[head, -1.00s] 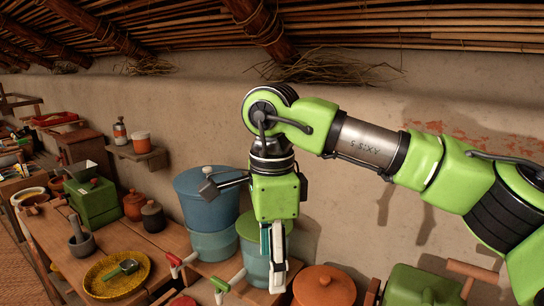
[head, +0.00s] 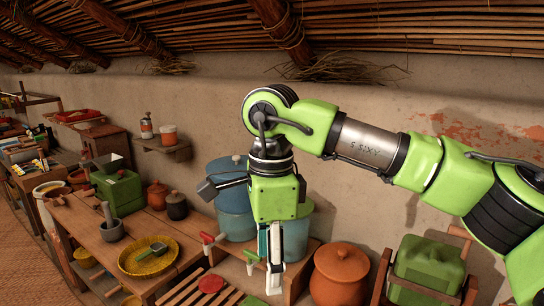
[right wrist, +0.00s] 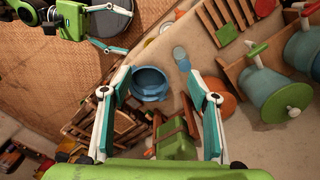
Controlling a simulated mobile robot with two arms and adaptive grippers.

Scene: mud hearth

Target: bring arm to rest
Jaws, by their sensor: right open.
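My right arm, green with a bare metal section, comes in from the right in the head view and bends down at the elbow. My right gripper (head: 273,280) hangs pointing down in front of the shelf with the blue vats. In the right wrist view its two teal-lined fingers are wide apart and the right gripper (right wrist: 158,78) holds nothing. The left arm is not in the head view.
A blue vat (head: 232,185) stands behind the right gripper. A terracotta pot (head: 340,275) and a green canister (head: 428,265) are right of it. A yellow tray (head: 148,256) lies on the left bench. A blue pot (right wrist: 150,84) shows below in the wrist view.

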